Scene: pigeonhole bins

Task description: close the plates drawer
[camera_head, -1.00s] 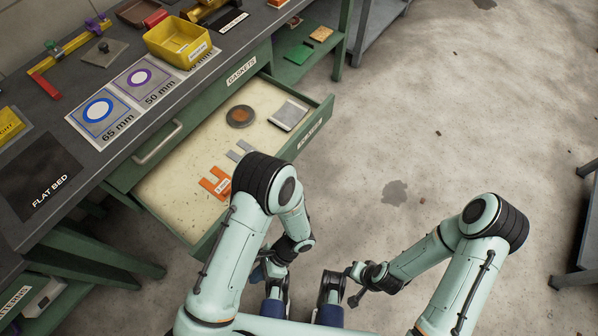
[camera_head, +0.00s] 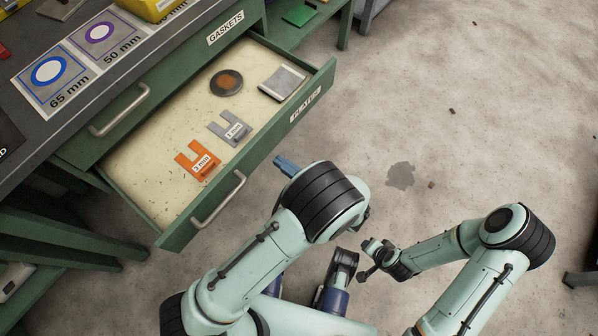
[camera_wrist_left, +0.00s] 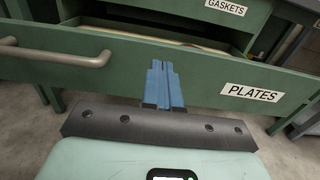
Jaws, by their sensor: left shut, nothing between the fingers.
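The plates drawer (camera_head: 262,148) is pulled out from the green workbench. Its front with the PLATES label also shows in the left wrist view (camera_wrist_left: 205,83). Inside lie an orange 3 mm plate (camera_head: 199,163), a grey plate (camera_head: 231,129), a round disc (camera_head: 226,83) and a grey block (camera_head: 282,83). My left gripper (camera_head: 286,165) is shut and empty, just in front of the drawer front, right of its handle (camera_head: 219,199). In the left wrist view its blue fingers (camera_wrist_left: 163,83) point at the drawer front; contact cannot be told. My right gripper (camera_head: 370,246) is away from the drawer; its fingers are unclear.
The GASKETS drawer (camera_head: 160,95) above is shut. The benchtop holds a gasket card (camera_head: 38,99) and a yellow bin (camera_head: 150,8). The floor (camera_head: 430,110) right of the drawer is clear apart from stains and small bits.

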